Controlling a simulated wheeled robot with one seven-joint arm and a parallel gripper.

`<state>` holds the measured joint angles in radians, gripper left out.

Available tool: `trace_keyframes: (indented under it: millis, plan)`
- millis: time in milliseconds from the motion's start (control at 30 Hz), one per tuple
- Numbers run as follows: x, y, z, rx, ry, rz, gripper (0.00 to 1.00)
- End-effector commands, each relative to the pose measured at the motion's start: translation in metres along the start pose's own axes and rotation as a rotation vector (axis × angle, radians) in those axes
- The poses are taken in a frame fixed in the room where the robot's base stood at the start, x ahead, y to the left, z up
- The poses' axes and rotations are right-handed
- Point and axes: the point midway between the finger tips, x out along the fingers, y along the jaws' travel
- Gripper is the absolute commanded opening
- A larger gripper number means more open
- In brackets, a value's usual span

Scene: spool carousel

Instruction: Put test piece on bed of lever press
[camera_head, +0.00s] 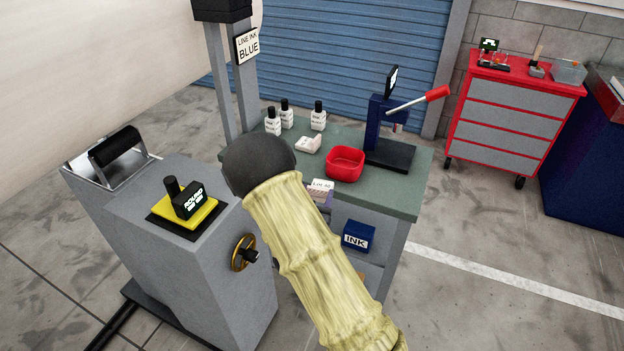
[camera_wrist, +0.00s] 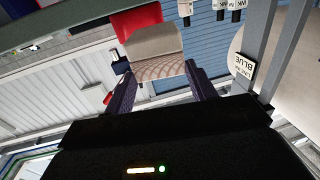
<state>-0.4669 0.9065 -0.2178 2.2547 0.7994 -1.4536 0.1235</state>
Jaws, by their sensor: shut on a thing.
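The test piece, a beige block (camera_wrist: 155,45) with a ribbed near end, is held between the two dark fingers of my gripper (camera_wrist: 160,72) in the wrist view. In the head view my gripper (camera_head: 319,198) is partly hidden behind my arm, at the near edge of the bench. A white "Lot 40" label (camera_head: 320,185) shows there on the held piece. The lever press (camera_head: 376,122) stands at the back right of the bench, dark blue with a red-tipped lever (camera_head: 436,94). Its flat black bed (camera_head: 398,158) looks empty and lies beyond my gripper, to the right.
A red bin (camera_head: 345,163) stands on the green bench top (camera_head: 400,197) between my gripper and the press. A white block (camera_head: 308,144) and several bottles (camera_head: 318,116) are behind it. A blue INK box (camera_head: 358,236) sits below. A grey machine (camera_head: 190,245) stands at left.

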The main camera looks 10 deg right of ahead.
Motion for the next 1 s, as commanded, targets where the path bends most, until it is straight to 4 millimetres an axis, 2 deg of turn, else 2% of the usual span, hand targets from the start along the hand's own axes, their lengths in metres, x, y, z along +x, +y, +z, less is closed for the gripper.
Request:
trace_keyframes:
  millis: [300,500,700,1000]
  plan:
    - [-0.030,0.019,0.078,-0.008,-0.007,-0.165,0.28]
    - [-0.048,0.030,0.123,-0.004,-0.005,-0.268,0.28]
    - [-0.062,0.039,0.159,-0.002,-0.004,-0.348,0.28]
    - [-0.080,0.048,0.203,-0.006,-0.003,-0.451,0.28]
